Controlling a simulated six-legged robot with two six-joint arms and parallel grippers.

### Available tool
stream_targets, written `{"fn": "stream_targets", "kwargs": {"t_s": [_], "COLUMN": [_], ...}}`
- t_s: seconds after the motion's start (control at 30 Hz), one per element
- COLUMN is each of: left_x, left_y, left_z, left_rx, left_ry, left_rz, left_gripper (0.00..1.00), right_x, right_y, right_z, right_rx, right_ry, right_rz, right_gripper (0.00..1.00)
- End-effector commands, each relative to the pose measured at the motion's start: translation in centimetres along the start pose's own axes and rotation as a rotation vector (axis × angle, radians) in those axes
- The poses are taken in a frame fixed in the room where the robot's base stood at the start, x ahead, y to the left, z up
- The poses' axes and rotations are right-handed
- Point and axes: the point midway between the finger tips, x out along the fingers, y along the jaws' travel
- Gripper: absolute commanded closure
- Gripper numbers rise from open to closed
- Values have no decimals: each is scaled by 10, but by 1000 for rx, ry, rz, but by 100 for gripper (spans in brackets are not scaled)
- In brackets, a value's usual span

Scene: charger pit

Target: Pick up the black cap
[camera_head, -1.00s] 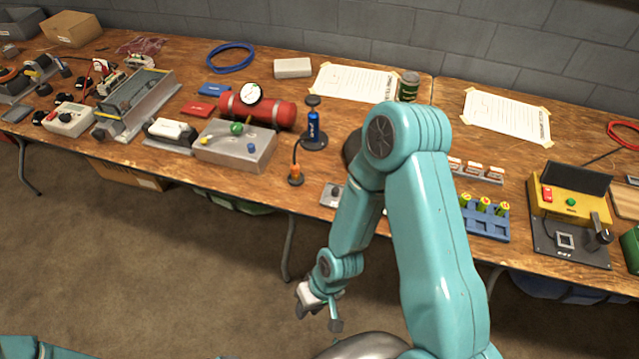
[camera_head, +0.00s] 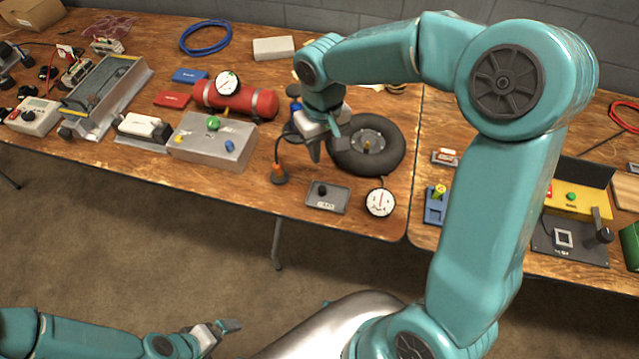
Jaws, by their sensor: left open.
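A small black cap (camera_head: 322,190) sits on a flat grey tray (camera_head: 327,204) at the table's front edge. My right gripper (camera_head: 326,149) is above the table, up and slightly left of the tray, beside the black wheel. Its fingers point down and look apart, with nothing seen between them. It covers part of the blue pump (camera_head: 295,106) behind it. My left gripper (camera_head: 232,327) is low at the bottom of the view, off the table and well below the tray. It is open and empty.
A black wheel (camera_head: 385,153) lies just behind the tray. A round gauge (camera_head: 380,202) is right of the tray, and an orange-tipped hose end (camera_head: 279,175) is left of it. A grey box (camera_head: 236,149) and red cylinder (camera_head: 262,104) stand further left.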

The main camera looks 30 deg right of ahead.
Motion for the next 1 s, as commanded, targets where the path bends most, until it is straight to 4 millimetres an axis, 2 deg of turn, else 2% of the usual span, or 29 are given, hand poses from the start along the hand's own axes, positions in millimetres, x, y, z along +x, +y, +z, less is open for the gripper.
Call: {"fn": "stream_targets", "kwargs": {"t_s": [0.03, 0.1, 0.3, 0.57, 0.8, 1.0], "left_x": [2, 3, 5, 5, 4, 4], "left_y": [-1, -1, -2, -2, -1, -1], "left_z": [0, 0, 0, 0, 0, 0], "left_rx": [0, 0, 0, 0, 0, 0], "left_ry": [0, 0, 0, 0, 0, 0], "left_rz": [0, 0, 0, 0, 0, 0], "left_gripper": [0, 0, 0, 0, 0, 0], "right_x": [15, 32, 74, 96, 134, 142], "right_y": [0, 0, 1, 2, 2, 1], "right_z": [3, 5, 7, 6, 3, 1], "right_rx": [0, -1, -1, -2, -1, -1], "right_ry": [-8, -9, -6, -6, -6, -2], "right_rz": [0, 0, -1, -1, -2, -2], "right_gripper": [72, 72, 72, 72, 72, 72]}}
